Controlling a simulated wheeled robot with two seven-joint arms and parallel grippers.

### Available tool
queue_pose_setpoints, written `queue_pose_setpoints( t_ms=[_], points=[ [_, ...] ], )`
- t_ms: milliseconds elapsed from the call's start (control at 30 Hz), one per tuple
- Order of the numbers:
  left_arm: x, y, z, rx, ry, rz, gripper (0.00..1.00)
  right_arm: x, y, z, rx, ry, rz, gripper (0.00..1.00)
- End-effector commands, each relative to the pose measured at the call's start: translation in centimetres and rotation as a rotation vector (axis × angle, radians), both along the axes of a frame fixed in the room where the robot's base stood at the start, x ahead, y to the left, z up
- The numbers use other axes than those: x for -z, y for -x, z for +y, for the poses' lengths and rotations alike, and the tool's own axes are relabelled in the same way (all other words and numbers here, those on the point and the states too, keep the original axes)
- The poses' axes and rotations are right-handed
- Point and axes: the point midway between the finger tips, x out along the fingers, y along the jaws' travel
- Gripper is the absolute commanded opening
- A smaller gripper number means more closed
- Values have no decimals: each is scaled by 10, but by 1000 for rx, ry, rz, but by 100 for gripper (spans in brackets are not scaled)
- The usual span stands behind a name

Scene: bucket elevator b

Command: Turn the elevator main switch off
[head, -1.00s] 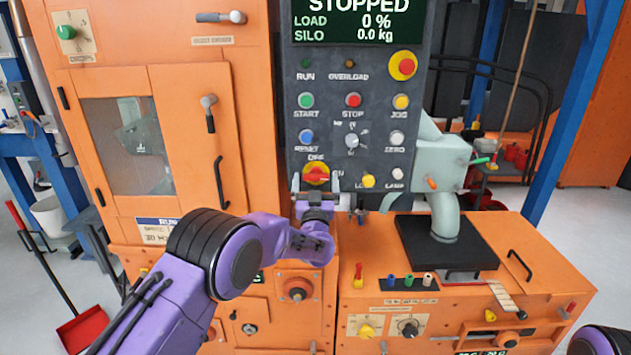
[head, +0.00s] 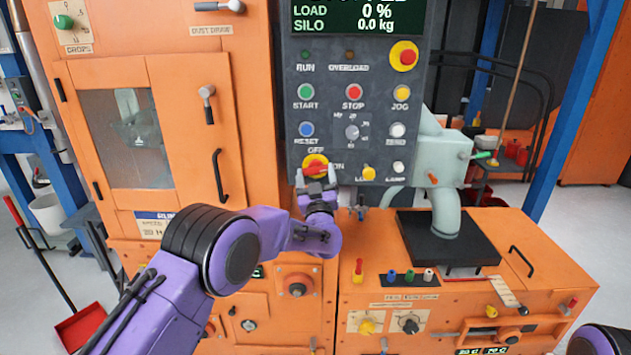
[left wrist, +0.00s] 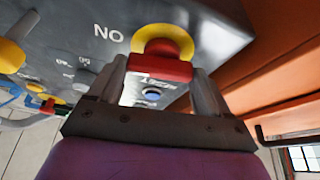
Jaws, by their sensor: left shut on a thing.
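The main switch is a red handle (head: 316,169) on a yellow disc at the lower left of the dark grey control panel (head: 330,110). OFF is printed above it and ON to its right. My left gripper (head: 315,179) is at the switch, its fingers on either side of the red handle and shut on it. The left wrist view shows the red handle (left wrist: 160,69) between the two fingers, with the yellow disc (left wrist: 178,36) behind it. Which mark the handle points to I cannot tell. My right gripper is out of view.
The yellow knob (head: 368,172) and white lamp button (head: 398,168) are to the right of the switch. A red emergency button (head: 405,57) is at the panel's upper right. An orange cabinet with a black door handle (head: 218,175) stands to the left. An orange bench (head: 500,240) juts out below.

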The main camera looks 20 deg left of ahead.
Motion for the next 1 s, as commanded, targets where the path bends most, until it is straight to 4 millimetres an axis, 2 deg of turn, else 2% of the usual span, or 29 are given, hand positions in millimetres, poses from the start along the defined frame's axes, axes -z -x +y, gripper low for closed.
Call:
queue_pose_setpoints(
  t_ms=[100, 400, 1000],
  points=[
    [4, 0, -1, 0, 102, -29, 48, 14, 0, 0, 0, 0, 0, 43],
    [2, -1, -2, 0, 377, -109, 48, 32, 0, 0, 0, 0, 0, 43],
    [-1, -1, -3, -1, 924, -264, 48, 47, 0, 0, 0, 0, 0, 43]
  ],
)
